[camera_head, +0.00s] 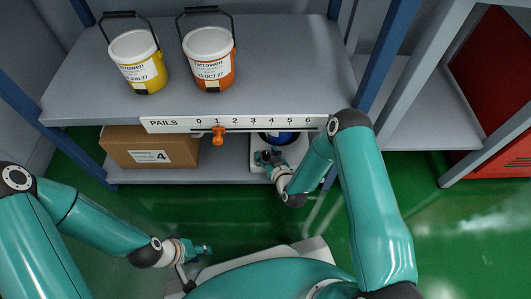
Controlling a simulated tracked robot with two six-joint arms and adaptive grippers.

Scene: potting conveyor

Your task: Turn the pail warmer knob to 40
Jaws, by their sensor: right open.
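A white device (296,153) stands on the lower shelf, with a blue round object (278,137) on it, partly hidden by the label strip above. I cannot tell whether this is the pail warmer, and no knob or 40 mark can be made out. My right gripper (268,158) is open, in front of the white device and overlapping its left part; I cannot tell whether it touches. My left gripper (203,250) is low in the picture, away from the shelves; its fingers are too small to read.
A white strip (172,125) marked PAILS, 0 to 6, runs along the upper shelf (285,75) edge, with an orange slider (218,137) near 1. Yellow (139,62) and orange (209,58) pails stand above. A cardboard box (150,147) sits below left. Green floor (470,225) is clear right.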

